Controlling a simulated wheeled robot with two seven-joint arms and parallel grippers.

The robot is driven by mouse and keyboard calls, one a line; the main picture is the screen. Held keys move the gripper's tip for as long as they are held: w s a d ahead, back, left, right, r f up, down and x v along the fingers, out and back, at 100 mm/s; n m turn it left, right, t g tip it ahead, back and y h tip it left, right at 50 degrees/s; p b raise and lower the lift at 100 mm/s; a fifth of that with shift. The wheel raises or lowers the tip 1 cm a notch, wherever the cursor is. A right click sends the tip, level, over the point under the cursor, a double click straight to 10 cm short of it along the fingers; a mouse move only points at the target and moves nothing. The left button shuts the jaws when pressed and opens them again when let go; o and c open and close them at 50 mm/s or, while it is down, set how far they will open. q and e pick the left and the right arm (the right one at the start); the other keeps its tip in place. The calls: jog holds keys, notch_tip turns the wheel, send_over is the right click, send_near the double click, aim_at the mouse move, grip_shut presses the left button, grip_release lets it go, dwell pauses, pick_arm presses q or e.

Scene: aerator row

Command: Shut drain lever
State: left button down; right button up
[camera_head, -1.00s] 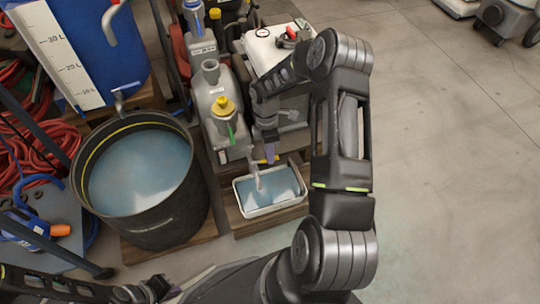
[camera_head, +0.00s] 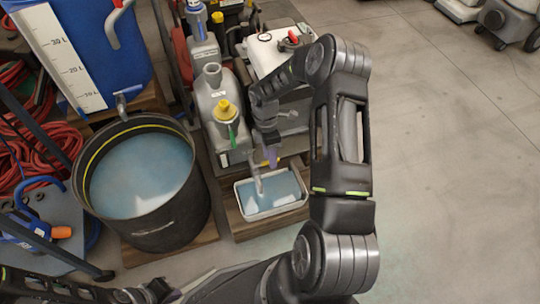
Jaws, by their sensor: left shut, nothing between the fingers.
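A grey drum with a yellow cap (camera_head: 228,113) stands in the middle. A pale drain spout (camera_head: 258,182) runs down from its front into a shallow white tray (camera_head: 238,204) of bluish liquid. My right gripper (camera_head: 271,157) points down close beside the spout, at the drum's front foot. Its purplish fingertips are small, and I cannot tell whether they touch the lever or how far apart they are.
A large black tub (camera_head: 167,222) of bluish liquid stands left of the tray. A white container with a gauge (camera_head: 269,50) is behind my right arm. Red hose (camera_head: 50,150) lies at the left.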

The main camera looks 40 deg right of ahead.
notch_tip(320, 180, up, 8)
jog(key=w+p, duration=0.1)
jog(key=p, duration=0.1)
jog(key=shift+w+d+f, duration=0.15)
jog(key=shift+w+d, duration=0.05)
jog(key=shift+w, duration=0.05)
